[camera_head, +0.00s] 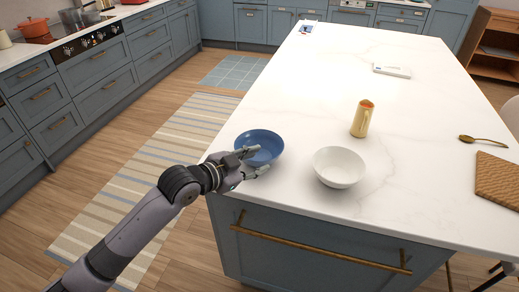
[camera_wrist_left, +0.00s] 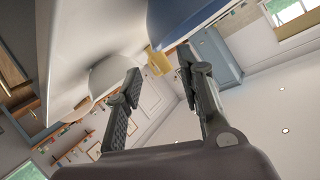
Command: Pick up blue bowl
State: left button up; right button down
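The blue bowl (camera_head: 262,140) stands upright near the left front corner of the white island top. It also shows at the top of the left wrist view (camera_wrist_left: 172,18), cut off by the frame edge. My left gripper (camera_head: 261,159) is at the bowl's near side, with its fingers overlapping the near rim in the head view. In the left wrist view the two fingers (camera_wrist_left: 158,72) are apart, with nothing held between them. One fingertip is close to the bowl; I cannot tell whether it touches. My right gripper is not in view.
A white bowl (camera_head: 339,166) stands just right of the blue bowl. A gold spoon (camera_head: 483,141) and a woven mat (camera_head: 498,179) lie at the right. The island top (camera_head: 420,110) is mostly clear toward the back.

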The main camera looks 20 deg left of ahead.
aim_at(272, 158)
pick_arm(q)
jog(key=x, duration=0.2)
jog(key=p+x, duration=0.1)
jog(key=x, duration=0.5)
jog(key=shift+f, duration=0.45)
grip_shut()
dwell(0.4)
